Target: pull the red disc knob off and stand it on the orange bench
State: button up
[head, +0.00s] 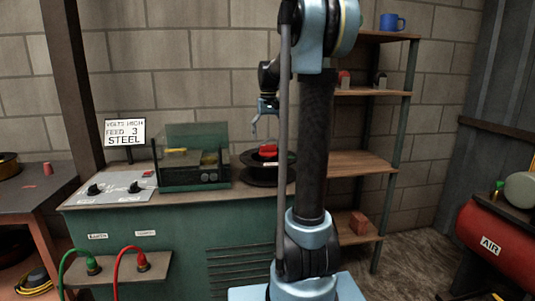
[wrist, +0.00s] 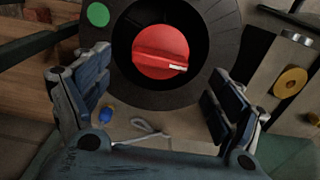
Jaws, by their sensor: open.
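The red disc knob (wrist: 160,45) sits in the dark centre of a black ring (wrist: 222,25) in the wrist view. It has a raised bar across its face with a small white mark. In the head view the red knob (head: 268,151) is on top of the green machine. My gripper (wrist: 155,80) is open, its two fingers apart on either side and below the knob in the picture, with nothing between them. In the head view my gripper (head: 264,122) hangs above the knob, partly hidden by my arm. The orange bench (head: 42,184) is at the far left, its top worn and dark.
A glass-sided box (head: 195,172) and a panel with black knobs (head: 118,187) stand left of the knob. Green (head: 93,266) and red cables loop at the front. Shelves (head: 362,162) stand behind right. A small red object (head: 47,169) is on the bench.

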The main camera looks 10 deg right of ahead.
aim_at(268, 146)
jog(key=shift+f, duration=2.8)
jog(key=c, duration=1.5)
jog(key=shift+r, duration=0.2)
jog(key=shift+r, duration=2.75)
